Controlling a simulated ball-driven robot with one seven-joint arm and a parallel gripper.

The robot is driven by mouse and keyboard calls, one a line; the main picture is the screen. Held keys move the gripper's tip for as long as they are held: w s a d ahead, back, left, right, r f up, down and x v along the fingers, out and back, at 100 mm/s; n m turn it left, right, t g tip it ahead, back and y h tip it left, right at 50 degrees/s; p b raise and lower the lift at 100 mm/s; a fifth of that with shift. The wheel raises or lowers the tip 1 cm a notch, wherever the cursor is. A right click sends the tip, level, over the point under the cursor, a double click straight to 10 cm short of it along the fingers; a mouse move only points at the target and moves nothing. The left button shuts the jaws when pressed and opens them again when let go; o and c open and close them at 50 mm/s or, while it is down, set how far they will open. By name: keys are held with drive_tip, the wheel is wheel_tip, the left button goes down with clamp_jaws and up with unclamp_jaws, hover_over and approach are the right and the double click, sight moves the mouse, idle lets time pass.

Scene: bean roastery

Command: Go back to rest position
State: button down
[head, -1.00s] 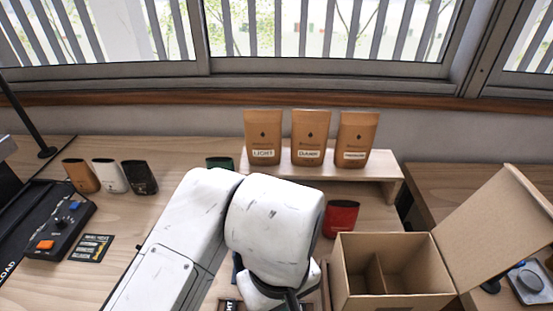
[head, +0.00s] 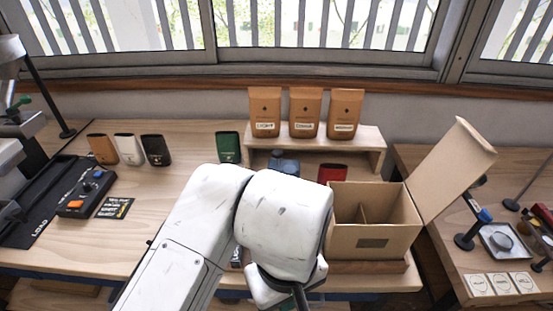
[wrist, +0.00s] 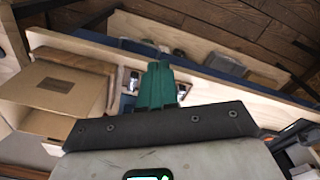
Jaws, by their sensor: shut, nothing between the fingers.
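My gripper (wrist: 158,86) shows in the wrist view as teal fingers closed together, with nothing between them. It points toward the front of the wooden bench and is apart from the objects there. In the head view my white arm hangs in the lower middle and the fingers are hidden. The open cardboard box (head: 375,240), with a divider inside and its lid up, stands right of my arm. It also shows in the wrist view (wrist: 62,87), at the left.
Brown pouches (head: 305,113) stand on a small wooden riser (head: 376,152). A green pouch (head: 228,147), a red pouch (head: 331,173) and other small pouches (head: 130,149) stand on the bench. A control box (head: 86,193) is at left; a side table (head: 418,160) is at right.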

drive_tip(key=w+d+f+m+t+h, duration=0.1)
drive_tip(key=w+d+m+t+h, duration=0.3)
drive_tip(key=d, duration=1)
drive_tip(key=w+d+f+t+h, duration=0.1)
drive_tip(key=w+d, duration=0.4)
drive_tip(key=d, duration=0.9)
drive_tip(key=s+d+f+m+g+y, duration=0.1)
drive_tip(key=s+d+f+g+y, duration=0.15)
drive_tip(key=s+f, duration=1.3)
drive_tip(key=s+a+f+m+g+y, duration=0.1)
drive_tip(key=s+a+f, duration=0.3)
drive_tip(key=s, duration=0.4)
drive_tip(key=shift+a+f+g+y, duration=0.25)
drive_tip(key=shift+f+g+y, duration=0.2)
drive_tip(key=shift+f+y, duration=0.2)
